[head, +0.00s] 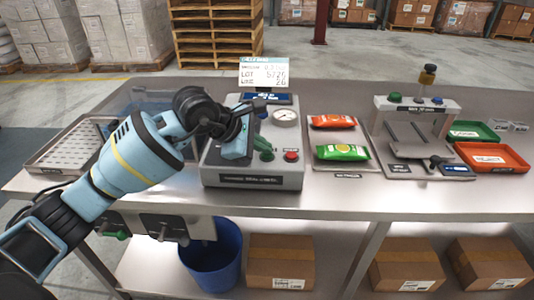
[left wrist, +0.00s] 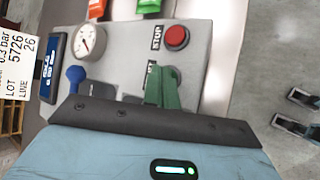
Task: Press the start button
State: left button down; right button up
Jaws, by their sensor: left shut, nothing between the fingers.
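The grey console (head: 250,182) stands on the bench in the head view. The green start button (head: 267,156) is on its front right, left of the red stop button (head: 291,156). In the left wrist view the red stop button (left wrist: 177,37) is clear, while the START label is partly covered. My left gripper (head: 260,143) is over the console, its fingers shut and empty. In the left wrist view its green fingertips (left wrist: 163,85) lie by the START label and overlap the button's place. I cannot tell whether they touch the button.
The console also carries a gauge (head: 284,115) and a blue knob (left wrist: 75,76). A tray with red and green packets (head: 343,153) is close on its right. A second machine (head: 415,105) and red and green trays stand farther right. A perforated tray (head: 70,147) is left.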

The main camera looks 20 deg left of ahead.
aim_at(263, 156)
pick_arm(q)
jog(key=shift+f, duration=0.25)
pick_arm(e)
jog(key=shift+f, duration=0.1)
pick_arm(q)
jog(key=shift+r, duration=0.1)
jog(key=shift+r+p, duration=0.45)
jog(key=shift+r, duration=0.4)
pick_arm(e)
jog(key=shift+w+r, duration=0.25)
jog(key=shift+r, duration=0.3)
jog(key=shift+r, duration=0.1)
pick_arm(q)
jog(key=shift+r+p, duration=1.35)
jog(key=shift+r, duration=1.2)
pick_arm(e)
jog(key=shift+t, duration=0.5)
jog(key=w+r, duration=0.2)
jog(key=r, duration=0.1)
jog(key=shift+w+r, duration=0.2)
jog(key=shift+r, duration=0.05)
pick_arm(q)
jog(key=shift+f, duration=0.1)
pick_arm(e)
jog(key=shift+s+f, duration=0.15)
